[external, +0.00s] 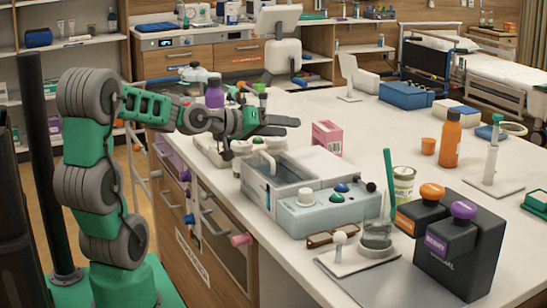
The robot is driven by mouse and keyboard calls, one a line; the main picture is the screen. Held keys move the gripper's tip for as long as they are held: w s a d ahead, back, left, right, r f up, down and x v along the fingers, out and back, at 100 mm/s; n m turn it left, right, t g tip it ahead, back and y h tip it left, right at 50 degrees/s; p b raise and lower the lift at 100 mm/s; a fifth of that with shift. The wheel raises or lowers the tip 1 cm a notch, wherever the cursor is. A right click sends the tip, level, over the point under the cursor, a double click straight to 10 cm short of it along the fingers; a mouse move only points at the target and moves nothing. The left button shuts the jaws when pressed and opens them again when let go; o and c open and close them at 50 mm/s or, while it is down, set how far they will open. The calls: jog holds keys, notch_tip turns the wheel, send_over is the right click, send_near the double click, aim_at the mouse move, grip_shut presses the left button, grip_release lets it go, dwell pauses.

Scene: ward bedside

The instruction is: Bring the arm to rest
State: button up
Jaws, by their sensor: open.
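My green and grey arm rises at the left of the external view and bends over to the right. Its end reaches out roughly level above the near-left part of the white counter. My gripper (288,126) points right, with its two dark fingers apart and nothing visible between them. It is above and behind the pale blue device with the clear bin (270,178), to the left of a pink box (327,138). Whether the fingers touch anything behind them cannot be told.
Small bottles and a purple-topped container (214,93) crowd around my wrist. On the counter (400,140) stand an orange bottle (450,138), a labelled cup (403,184) and dark dispensers (460,248). A bed (500,75) is at the back right. The counter's middle is fairly clear.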

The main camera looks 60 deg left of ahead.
jog(key=d+m+g+p, duration=0.1)
jog(key=d, duration=0.3)
jog(key=s+d+m+g+h+p, duration=0.1)
jog(key=d, duration=0.3)
jog(key=d+m+g+h+p, duration=0.1)
jog(key=d+g+p, duration=0.1)
jog(key=d, duration=0.3)
jog(key=shift+s+r+m, duration=0.2)
jog(key=shift+s+m, duration=0.1)
jog(key=shift+s, duration=0.1)
jog(key=s+d+m+g+p, duration=0.2)
jog(key=s+d+g+p, duration=0.25)
jog(key=s+d, duration=0.3)
jog(key=s+a+f+m+g+y, duration=0.2)
jog(key=s+a+f+g, duration=0.15)
jog(key=s+f, duration=0.45)
jog(key=s+f+b, duration=0.2)
jog(key=f+b, duration=1.8)
jog(key=s+f+g+b, duration=0.1)
jog(key=f+b, duration=1.9)
jog(key=f, duration=0.1)
jog(key=shift+s+d+f+b, duration=0.15)
jog(key=shift+s+d+b, duration=0.15)
jog(key=shift+s+d, duration=0.1)
